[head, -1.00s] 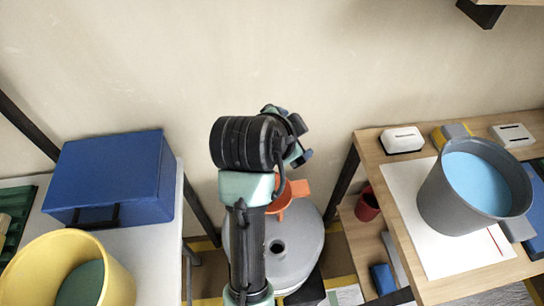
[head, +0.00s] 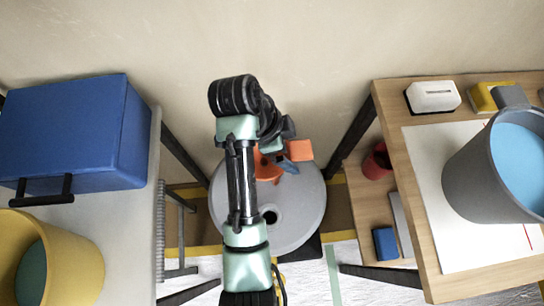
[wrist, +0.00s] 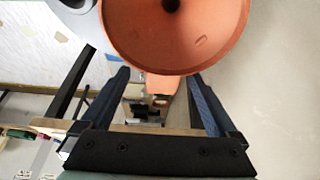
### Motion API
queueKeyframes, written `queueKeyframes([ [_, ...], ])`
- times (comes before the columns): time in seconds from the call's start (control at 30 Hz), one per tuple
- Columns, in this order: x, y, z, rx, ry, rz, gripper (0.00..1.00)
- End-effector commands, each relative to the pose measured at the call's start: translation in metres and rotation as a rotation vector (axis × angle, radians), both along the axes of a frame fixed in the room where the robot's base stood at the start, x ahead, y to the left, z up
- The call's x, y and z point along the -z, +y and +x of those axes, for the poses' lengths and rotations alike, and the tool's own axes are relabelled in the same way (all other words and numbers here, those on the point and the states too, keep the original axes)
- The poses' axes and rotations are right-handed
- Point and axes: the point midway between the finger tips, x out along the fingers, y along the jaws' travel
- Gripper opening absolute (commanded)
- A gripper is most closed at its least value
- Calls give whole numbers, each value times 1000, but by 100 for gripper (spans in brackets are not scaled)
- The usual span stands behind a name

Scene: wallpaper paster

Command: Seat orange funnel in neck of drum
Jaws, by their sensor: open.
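The orange funnel (head: 266,167) is over the far part of the grey drum's top (head: 300,208) in the head view, partly hidden by my arm. I cannot tell what it rests on. Its flat orange tab (head: 299,150) points right. The drum's neck (head: 269,215) is a dark open hole nearer the camera, apart from the funnel. My gripper (wrist: 158,78) is open; its blue fingers stand either side of the tab in the wrist view, with gaps showing. The funnel's wide bowl (wrist: 175,38) fills the top of that view.
A table with a blue box (head: 75,135) and yellow bucket (head: 85,255) is left. A wooden table (head: 425,262) with a grey pail of blue liquid (head: 470,180) is right. Dark table legs flank the drum. A red cup (head: 377,163) sits on the lower shelf.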

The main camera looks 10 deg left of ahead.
Motion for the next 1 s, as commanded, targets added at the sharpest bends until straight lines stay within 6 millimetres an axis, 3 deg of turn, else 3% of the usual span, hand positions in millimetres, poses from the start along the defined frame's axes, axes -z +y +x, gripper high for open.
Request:
queueKeyframes([
  [0.17, 11, -5, 2, 1, 1, 0, 95],
  [0.5, 50, -26, 12, 2, 1, 0, 95],
  [0.8, 53, -27, 13, 1, -1, 0, 95],
  [1.0, 53, -27, 13, 1, -1, 0, 59],
])
